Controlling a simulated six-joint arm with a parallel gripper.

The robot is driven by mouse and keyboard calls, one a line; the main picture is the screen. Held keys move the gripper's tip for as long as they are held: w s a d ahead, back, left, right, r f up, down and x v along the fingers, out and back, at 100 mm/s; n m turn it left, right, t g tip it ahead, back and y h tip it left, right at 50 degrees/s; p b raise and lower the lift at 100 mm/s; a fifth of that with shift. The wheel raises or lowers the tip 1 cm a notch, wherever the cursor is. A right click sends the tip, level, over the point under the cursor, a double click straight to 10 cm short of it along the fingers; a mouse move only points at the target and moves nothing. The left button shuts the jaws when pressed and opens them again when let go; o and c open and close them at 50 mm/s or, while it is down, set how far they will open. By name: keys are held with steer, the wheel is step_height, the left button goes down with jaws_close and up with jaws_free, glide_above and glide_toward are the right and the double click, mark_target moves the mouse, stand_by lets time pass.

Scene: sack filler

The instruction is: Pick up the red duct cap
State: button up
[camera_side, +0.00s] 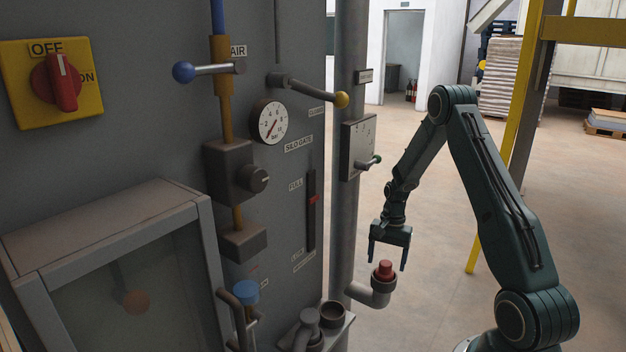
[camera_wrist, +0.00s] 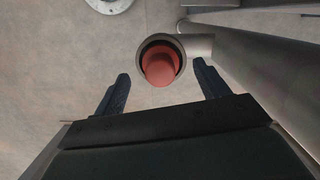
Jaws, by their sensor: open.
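The red duct cap (camera_side: 384,270) sits in the upturned open end of a grey pipe elbow (camera_side: 372,294) at the foot of the vertical duct. In the wrist view the red cap (camera_wrist: 160,66) shows from above as a round knob inside the dark pipe mouth. My gripper (camera_side: 388,262) is just above the cap, pointing down, with its dark blue fingers apart. In the wrist view my gripper (camera_wrist: 163,84) has one finger on each side in the picture, and the cap lies beyond the fingertips, roughly centred between them. No finger visibly touches the cap.
The vertical grey duct (camera_side: 348,180) stands close left of my gripper, with a lever box (camera_side: 359,148) on it. The grey machine panel (camera_side: 290,180) carries levers, a gauge and knobs. A yellow post (camera_side: 518,100) stands behind my arm. Open floor (camera_side: 430,260) lies behind the gripper.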

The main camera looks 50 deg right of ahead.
mark_target(386, 263)
steer(key=shift+a+f, duration=0.15)
steer(key=shift+f, duration=1.15)
steer(key=c, duration=1.1)
steer(key=shift+o, duration=0.2)
steer(key=shift+r, duration=0.2)
steer(key=shift+r, duration=4.85)
